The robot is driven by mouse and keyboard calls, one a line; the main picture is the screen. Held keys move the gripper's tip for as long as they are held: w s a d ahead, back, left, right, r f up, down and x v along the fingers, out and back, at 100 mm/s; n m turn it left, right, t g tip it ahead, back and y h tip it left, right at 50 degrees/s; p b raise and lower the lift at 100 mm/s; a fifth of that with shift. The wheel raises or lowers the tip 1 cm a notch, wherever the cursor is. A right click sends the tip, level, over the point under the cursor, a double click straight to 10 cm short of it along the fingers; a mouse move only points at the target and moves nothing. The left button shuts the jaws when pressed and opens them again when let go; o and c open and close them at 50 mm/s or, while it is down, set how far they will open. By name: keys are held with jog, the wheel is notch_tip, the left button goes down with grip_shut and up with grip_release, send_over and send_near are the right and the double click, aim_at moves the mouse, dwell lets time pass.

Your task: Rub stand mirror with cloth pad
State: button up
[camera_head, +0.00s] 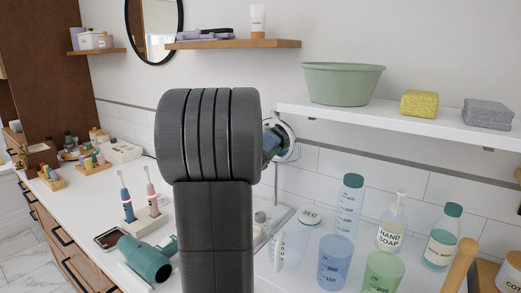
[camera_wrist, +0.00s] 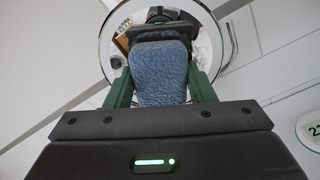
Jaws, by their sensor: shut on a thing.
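The blue cloth pad (camera_wrist: 160,72) is between the green fingers of my gripper (camera_wrist: 162,84), which is shut on it. The round stand mirror (camera_wrist: 230,45) is right beyond the pad in the wrist view, with a pale rim and a dark reflection of my gripper. I cannot tell whether the pad touches the glass. In the head view, my arm hides most of the gripper. A bit of the blue pad (camera_head: 271,141) and the right part of the mirror (camera_head: 293,146) show to the right of it, above the counter.
A shelf (camera_head: 430,127) with a green basin (camera_head: 342,84) and sponges is right of the mirror. Bottles, cups and hand soap (camera_head: 391,226) crowd the counter at right. A teal hair dryer (camera_head: 147,258) and toothbrushes (camera_head: 152,200) are at left.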

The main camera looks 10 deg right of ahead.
aim_at(285, 142)
jog(key=shift+s+d+f+b, duration=0.15)
jog(key=shift+s+d+b, duration=1.2)
jog(key=shift+d+b, duration=0.15)
jog(key=shift+s+d, duration=0.15)
jog(key=shift+s, duration=0.1)
jog(key=shift+b, duration=0.55)
jog(key=shift+w+a+r, duration=0.25)
jog(key=shift+w+a, duration=0.05)
jog(key=shift+w, duration=0.05)
jog(key=shift+w+a+f+p, duration=0.1)
jog(key=shift+w+a+p, duration=0.5)
jog(key=shift+w+a, duration=1.95)
jog(key=shift+w+r, duration=0.1)
jog(key=shift+r, duration=0.35)
jog(key=shift+s+d+f+b, duration=0.1)
jog(key=shift+s+d+b, duration=1)
jog(key=shift+s, duration=0.1)
jog(key=shift+s+d+b, duration=1.75)
jog(key=shift+s+b, duration=0.05)
jog(key=shift+b, duration=0.05)
